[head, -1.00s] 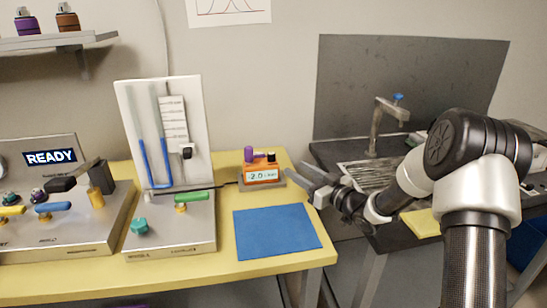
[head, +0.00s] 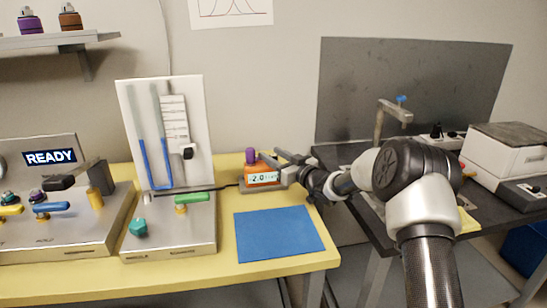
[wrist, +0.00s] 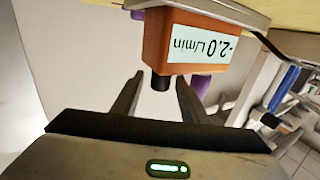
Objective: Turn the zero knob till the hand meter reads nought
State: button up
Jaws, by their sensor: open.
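The hand meter (head: 262,175) is a small orange box at the back right of the yellow bench. Its display reads -2.0 L/min, clear in the wrist view (wrist: 196,50), where the meter hangs upside down. A black knob (wrist: 160,82) sticks out of the meter's top. My gripper (head: 276,160) is at the meter's top right in the head view. In the wrist view my gripper (wrist: 158,88) is open, with a finger on either side of the knob. I cannot tell whether they touch it. In the head view my fingers hide the knob.
A manometer panel (head: 125,110) with a green lever stands to the left. A blue mat (head: 278,234) lies in front of the meter. A dark sink counter (head: 372,222) is at the right.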

grip_shut()
jog(key=shift+f+m, duration=0.1)
jog(key=shift+m, duration=0.2)
